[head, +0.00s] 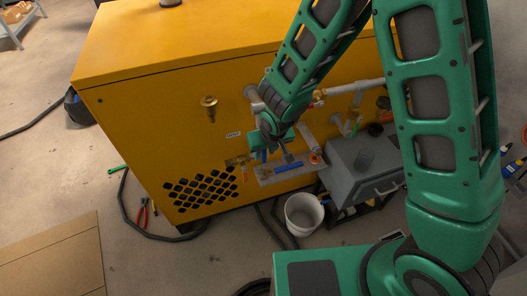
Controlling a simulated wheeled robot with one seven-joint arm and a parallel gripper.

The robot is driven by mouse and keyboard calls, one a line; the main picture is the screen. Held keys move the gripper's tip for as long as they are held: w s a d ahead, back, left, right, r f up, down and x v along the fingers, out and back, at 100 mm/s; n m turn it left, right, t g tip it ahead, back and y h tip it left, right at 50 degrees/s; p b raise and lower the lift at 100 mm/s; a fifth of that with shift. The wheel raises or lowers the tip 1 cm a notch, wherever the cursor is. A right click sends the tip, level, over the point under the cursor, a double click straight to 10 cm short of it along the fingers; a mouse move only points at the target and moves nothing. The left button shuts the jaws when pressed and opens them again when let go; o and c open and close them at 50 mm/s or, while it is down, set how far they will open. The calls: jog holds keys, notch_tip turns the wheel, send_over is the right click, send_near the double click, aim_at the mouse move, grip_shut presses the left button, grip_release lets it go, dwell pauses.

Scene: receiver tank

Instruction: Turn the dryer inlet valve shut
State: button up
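A yellow cabinet (150,115) fills the upper middle, with pipes and brass fittings on its front face. A blue lever (289,167) lies nearly level on a grey fitting low on that face. A brass fitting (238,161) sits to its left. I see no readable label that tells which valve is the dryer inlet valve. My gripper (276,157) points down in front of the cabinet, just above and left of the blue lever. It covers part of the piping. Its fingers are small and overlap the fittings, so contact and opening are unclear.
A grey box (367,168) stands right of the piping, with a white bucket (304,214) on the floor before it. Black hose (140,226) and red-handled pliers (143,213) lie on the floor. A cardboard sheet (52,258) lies at lower left.

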jog(key=shift+w+f, duration=0.2)
jog(key=shift+f, duration=0.45)
grip_shut()
jog(key=shift+a, duration=0.1)
